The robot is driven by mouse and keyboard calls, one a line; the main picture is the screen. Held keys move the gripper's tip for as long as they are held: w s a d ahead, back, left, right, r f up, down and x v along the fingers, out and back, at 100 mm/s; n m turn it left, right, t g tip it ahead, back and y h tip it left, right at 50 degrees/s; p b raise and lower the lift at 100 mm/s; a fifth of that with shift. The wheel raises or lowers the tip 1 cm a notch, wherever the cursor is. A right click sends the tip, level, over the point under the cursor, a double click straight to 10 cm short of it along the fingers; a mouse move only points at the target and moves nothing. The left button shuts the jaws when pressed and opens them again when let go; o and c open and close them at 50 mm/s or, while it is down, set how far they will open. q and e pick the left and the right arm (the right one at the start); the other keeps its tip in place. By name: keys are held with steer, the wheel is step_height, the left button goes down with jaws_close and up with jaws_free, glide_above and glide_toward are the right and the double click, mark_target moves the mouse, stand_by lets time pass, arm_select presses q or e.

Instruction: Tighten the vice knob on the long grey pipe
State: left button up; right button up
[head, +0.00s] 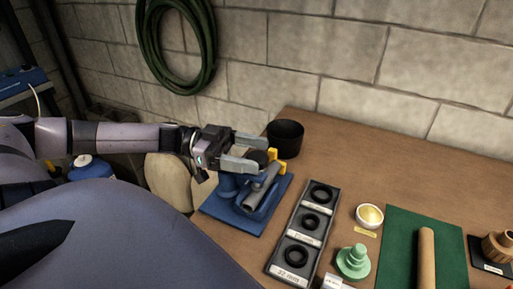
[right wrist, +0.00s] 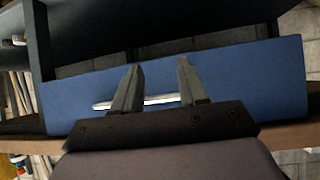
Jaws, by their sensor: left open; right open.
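A blue vice (head: 228,186) stands on a blue base plate (head: 232,217) at the left end of the workbench. A short-looking stretch of grey pipe (head: 263,186) lies slanted in it. A dark round knob (head: 259,157) sits at the top of the vice, with yellow parts (head: 277,158) beside it. My left gripper (head: 262,150) is open, its two grey fingers pointing right at the knob. The knob is at or between the fingertips; contact cannot be told. My right gripper (right wrist: 159,64) is open and empty in the right wrist view, in front of a blue panel.
A black cup (head: 285,138) stands behind the vice. A grey tray (head: 281,266) of black rings lies right of it. The blue panel (right wrist: 245,85) has a silver handle.

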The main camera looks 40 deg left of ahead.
arm_select(q)
steer(key=p+v, duration=0.1)
steer(key=v, duration=0.3)
steer(key=shift+r+p, duration=0.1)
steer(key=shift+p, duration=0.2)
steer(key=shift+v, duration=0.75)
steer(key=shift+w, duration=0.1)
